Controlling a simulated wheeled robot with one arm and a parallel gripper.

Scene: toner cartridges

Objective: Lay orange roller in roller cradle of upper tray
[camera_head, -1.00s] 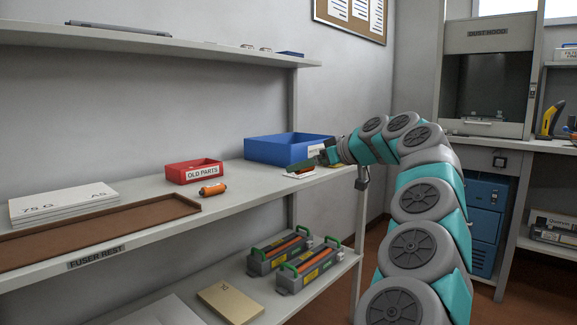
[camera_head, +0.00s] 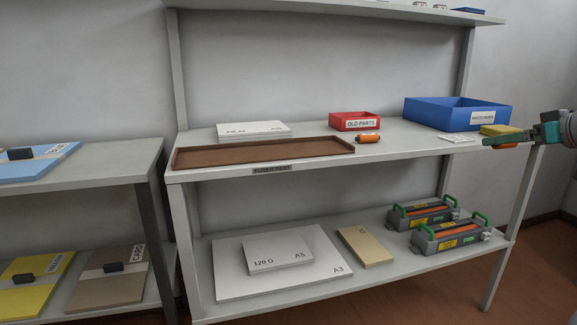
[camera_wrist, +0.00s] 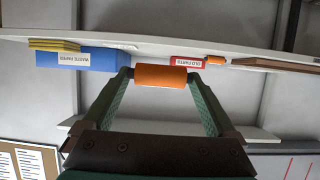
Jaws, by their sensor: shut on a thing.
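My gripper (camera_wrist: 161,78) is shut on an orange roller (camera_wrist: 161,75) with dark ends, held crosswise between its two green fingers in the wrist view. In the head view my gripper (camera_head: 497,141) is at the right edge, by the front right end of the middle shelf, and the held roller is mostly hidden. Another small orange roller (camera_head: 367,138) lies on that shelf beside the red box; it also shows in the wrist view (camera_wrist: 215,60).
The middle shelf holds a red OLD PARTS box (camera_head: 344,122), a blue WASTE PAPER bin (camera_head: 440,119), a yellow stack (camera_head: 500,130), a white card (camera_head: 457,139) and a brown tray (camera_head: 260,158). Two grey-green cartridge units (camera_head: 450,236) stand below. Another shelf (camera_head: 100,168) is left.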

